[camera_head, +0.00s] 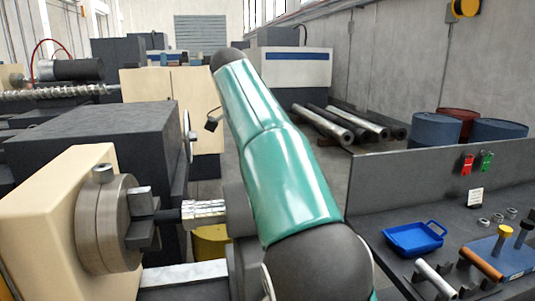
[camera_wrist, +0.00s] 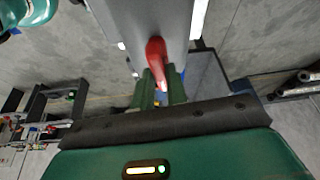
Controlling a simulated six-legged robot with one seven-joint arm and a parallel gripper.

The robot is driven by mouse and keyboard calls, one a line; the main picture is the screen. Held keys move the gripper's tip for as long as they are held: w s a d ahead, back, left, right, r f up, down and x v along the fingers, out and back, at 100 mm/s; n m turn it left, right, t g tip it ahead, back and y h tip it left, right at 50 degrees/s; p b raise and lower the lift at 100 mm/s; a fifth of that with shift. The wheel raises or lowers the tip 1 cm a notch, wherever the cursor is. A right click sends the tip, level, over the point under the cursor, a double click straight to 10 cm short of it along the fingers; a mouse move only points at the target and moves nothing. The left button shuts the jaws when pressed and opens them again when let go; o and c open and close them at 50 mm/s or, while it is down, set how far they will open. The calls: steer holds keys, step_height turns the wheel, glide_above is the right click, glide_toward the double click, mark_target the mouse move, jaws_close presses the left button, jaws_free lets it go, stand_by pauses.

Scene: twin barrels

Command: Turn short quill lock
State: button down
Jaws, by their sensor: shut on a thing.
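A red lever (camera_wrist: 156,52), which looks like the short quill lock, lies against a pale grey machine body (camera_wrist: 140,15) in the wrist view. My gripper (camera_wrist: 157,82) has green fingers, one on each side of the lever's near end, and is shut on it. The lever's tip is partly hidden between the fingers. In the head view my green arm reaches up and away over the middle. My gripper and the red lever cannot be seen there.
A lathe chuck (camera_head: 105,222) and dark headstock (camera_head: 100,140) stand at the left. A bench at the right holds a blue tray (camera_head: 413,238) and tools. Several bars (camera_head: 345,125) lie on the floor behind. Blue barrels (camera_head: 436,131) stand at the back right.

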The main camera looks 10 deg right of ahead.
steer(key=shift+w+f+m+g, duration=0.1)
steer(key=shift+f+m+g, duration=0.15)
steer(key=shift+m, duration=0.35)
steer(key=shift+r, duration=0.1)
steer(key=c, duration=1.5)
jaws_free()
steer(key=shift+o, duration=0.5)
steer(key=shift+r, duration=0.1)
